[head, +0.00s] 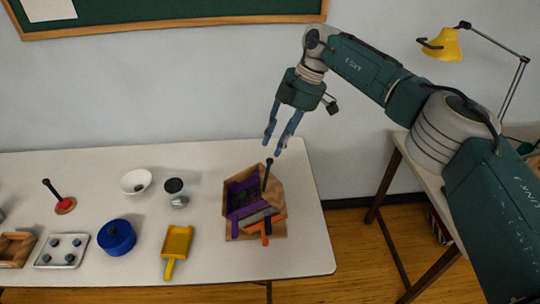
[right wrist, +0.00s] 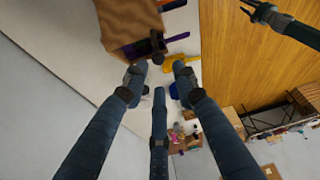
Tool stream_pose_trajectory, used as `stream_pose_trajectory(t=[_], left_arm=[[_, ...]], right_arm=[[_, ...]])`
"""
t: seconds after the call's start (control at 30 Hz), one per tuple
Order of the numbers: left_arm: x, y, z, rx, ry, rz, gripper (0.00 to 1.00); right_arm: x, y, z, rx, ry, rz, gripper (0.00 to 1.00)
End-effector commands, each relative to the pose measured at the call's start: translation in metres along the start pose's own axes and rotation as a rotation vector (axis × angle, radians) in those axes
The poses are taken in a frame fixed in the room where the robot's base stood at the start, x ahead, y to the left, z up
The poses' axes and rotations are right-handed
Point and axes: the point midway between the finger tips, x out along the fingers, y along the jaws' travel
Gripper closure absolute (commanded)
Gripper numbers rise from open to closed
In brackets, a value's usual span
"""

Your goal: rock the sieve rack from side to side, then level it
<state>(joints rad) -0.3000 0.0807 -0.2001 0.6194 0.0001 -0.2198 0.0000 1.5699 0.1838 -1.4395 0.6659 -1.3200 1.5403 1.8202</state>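The sieve rack (head: 243,235) seems to be the wooden frame with purple and orange parts near the right end of the white table. A dark post with a round knob (head: 269,162) rises from it. Its wooden side (right wrist: 130,22) and the knob (right wrist: 157,42) also show in the right wrist view. I cannot tell whether the rack is level. My right gripper (head: 275,146) is above the knob, fingers down, spread and empty, apparently not touching it. A dark gripper (right wrist: 258,12), probably my left one, shows small in the right wrist view; its fingers are unclear.
On the white table (head: 215,265) left of the rack are a yellow scoop (head: 177,243), a blue pot (head: 116,238), a white bowl (head: 136,181), a grey cup (head: 176,199), a metal tray (head: 45,262) and a red-based knobbed tool (head: 65,206). A yellow lamp (head: 445,45) stands right.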

Motion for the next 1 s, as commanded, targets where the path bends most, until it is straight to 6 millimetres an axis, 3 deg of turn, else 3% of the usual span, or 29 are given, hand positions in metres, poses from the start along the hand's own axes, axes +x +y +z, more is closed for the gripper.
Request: stream_pose_trajectory(t=[0.1, 0.3, 1.0], left_arm=[[0.000, 0.000, 0.000, 0.000, 0.000, 0.000, 0.60], [0.000, 0.001, 0.000, 0.000, 0.000, 0.001, 0.60], [0.000, 0.001, -0.001, 0.000, 0.001, 0.001, 0.60]], right_arm=[[-0.019, 0.000, -0.001, -0.001, 0.000, 0.000, 0.72], [-0.033, 0.000, -0.001, -0.001, 0.001, -0.003, 0.72], [-0.034, -0.001, -0.001, -0.001, 0.000, -0.003, 0.72]])
